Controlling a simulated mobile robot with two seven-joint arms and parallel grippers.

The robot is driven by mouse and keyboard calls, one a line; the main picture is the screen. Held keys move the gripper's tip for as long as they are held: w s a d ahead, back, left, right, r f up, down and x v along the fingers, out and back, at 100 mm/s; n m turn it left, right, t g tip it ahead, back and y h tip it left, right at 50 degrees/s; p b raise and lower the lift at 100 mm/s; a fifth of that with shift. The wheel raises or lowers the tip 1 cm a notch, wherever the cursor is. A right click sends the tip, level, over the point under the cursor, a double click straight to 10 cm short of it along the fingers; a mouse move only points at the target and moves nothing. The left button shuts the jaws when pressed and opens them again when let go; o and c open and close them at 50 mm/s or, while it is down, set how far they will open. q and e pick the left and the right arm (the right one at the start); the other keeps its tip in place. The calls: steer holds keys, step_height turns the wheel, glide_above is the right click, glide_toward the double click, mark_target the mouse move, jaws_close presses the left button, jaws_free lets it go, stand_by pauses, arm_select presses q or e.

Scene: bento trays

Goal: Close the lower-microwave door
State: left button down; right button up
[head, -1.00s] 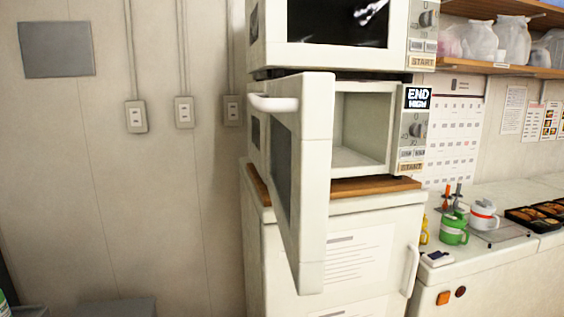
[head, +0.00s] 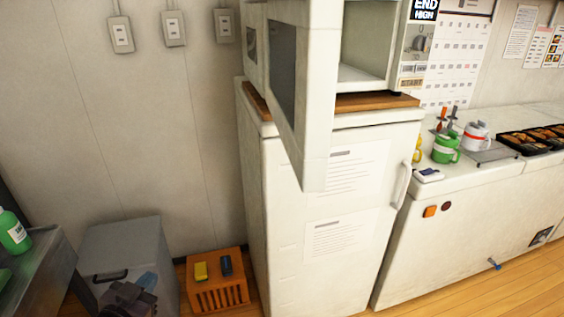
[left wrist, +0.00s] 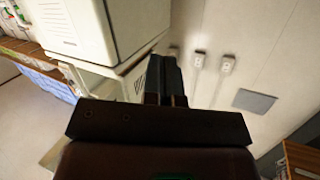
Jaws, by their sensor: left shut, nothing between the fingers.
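The lower-microwave door (head: 312,110) stands wide open in the head view, swung out toward me from its left side. My left gripper (head: 146,281) is low at the left of the head view, well left of and below the door, touching nothing I can make out. In the left wrist view its dark fingers (left wrist: 166,78) are together and empty. My right gripper is not in view.
The microwave stands on a wooden board (head: 378,101) atop a white fridge (head: 330,230). An orange crate (head: 218,294) and a grey bin (head: 125,248) stand on the floor at left. A counter (head: 470,180) with mugs and trays is at right.

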arm_select(q)
steer(key=w+d+r+m+g+h, duration=0.1)
steer(key=w+d+r+m+h, duration=0.15)
steer(key=r, duration=0.55)
steer(key=w+d+r+m+h, duration=0.1)
steer(key=d+r+h, duration=0.25)
steer(key=r, duration=0.55)
steer(key=w+d+r+m+g+h, duration=0.1)
steer(key=w+d+r+m+h, duration=0.15)
steer(key=r, duration=0.55)
steer(key=s+d+r+m+g+h+b, duration=0.1)
steer(key=s+d+r+m+g+h, duration=0.25)
steer(key=s+r, duration=0.2)
steer(key=m+g+h+p, duration=0.2)
steer(key=g+h+p, duration=0.1)
steer(key=g+p, duration=0.3)
glide_toward(302, 165)
steer(key=shift+g, duration=0.65)
steer(key=d, duration=0.2)
steer(key=w+d, duration=0.1)
steer(key=d, duration=0.3)
steer(key=shift+w+r+b, duration=0.2)
steer(key=shift+r+b, duration=0.1)
steer(key=shift+b, duration=0.05)
steer(key=shift+w+d+f, duration=0.15)
steer(key=shift+d+f, duration=0.05)
steer(key=shift+d, duration=0.45)
